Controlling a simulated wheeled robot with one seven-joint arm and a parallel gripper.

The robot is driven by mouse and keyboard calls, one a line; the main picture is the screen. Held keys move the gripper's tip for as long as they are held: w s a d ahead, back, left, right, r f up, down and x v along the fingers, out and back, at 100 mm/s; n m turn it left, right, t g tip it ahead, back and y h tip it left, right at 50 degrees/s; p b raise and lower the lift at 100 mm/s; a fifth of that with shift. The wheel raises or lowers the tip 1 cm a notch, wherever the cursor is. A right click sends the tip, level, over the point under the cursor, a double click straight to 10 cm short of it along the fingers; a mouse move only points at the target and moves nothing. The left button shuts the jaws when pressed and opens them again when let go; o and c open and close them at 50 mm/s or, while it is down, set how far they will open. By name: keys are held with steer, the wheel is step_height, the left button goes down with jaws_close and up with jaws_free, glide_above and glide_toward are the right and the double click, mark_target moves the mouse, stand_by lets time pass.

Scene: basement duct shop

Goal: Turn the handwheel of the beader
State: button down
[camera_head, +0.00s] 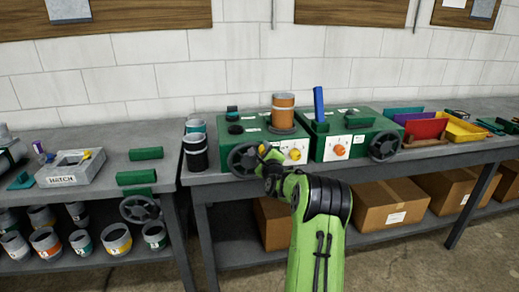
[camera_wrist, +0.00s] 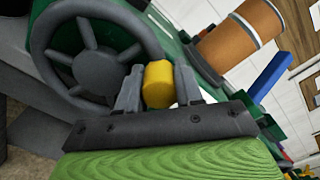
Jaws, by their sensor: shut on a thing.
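Two green machines stand side by side on the bench; I cannot read which label says beader. The left machine (camera_head: 223,137) has a dark spoked handwheel (camera_head: 238,165) on its front left, which fills the upper left of the wrist view (camera_wrist: 88,55). A yellow grip (camera_wrist: 158,84) sits at the wheel's rim, on its right side. My gripper (camera_head: 264,156) is at that side of the wheel, its fingers (camera_wrist: 157,88) shut on the yellow grip from both sides. The right machine (camera_head: 366,124) has its own dark handwheel (camera_head: 385,146), apart from my gripper.
An orange-brown cylinder (camera_head: 283,111) stands on the left machine, a blue piece (camera_head: 319,104) on the right one. Yellow (camera_head: 295,154) and orange (camera_head: 340,151) knobs are on their fronts. Dark cans (camera_head: 195,152) stand left of the wheel. Cardboard boxes (camera_head: 390,204) lie below.

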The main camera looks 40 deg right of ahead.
steer(key=f+m+p, duration=0.1)
steer(key=m, duration=0.2)
steer(key=d+f+m+p, duration=0.1)
steer(key=f+m+p, duration=0.1)
steer(key=s+f+m+p, duration=0.1)
steer(key=f+m+p, duration=0.1)
steer(key=m, duration=0.1)
steer(key=shift+d+m, duration=0.25)
steer(key=shift+m, duration=0.05)
stand_by(0.5)
steer(key=c, duration=1)
jaws_free()
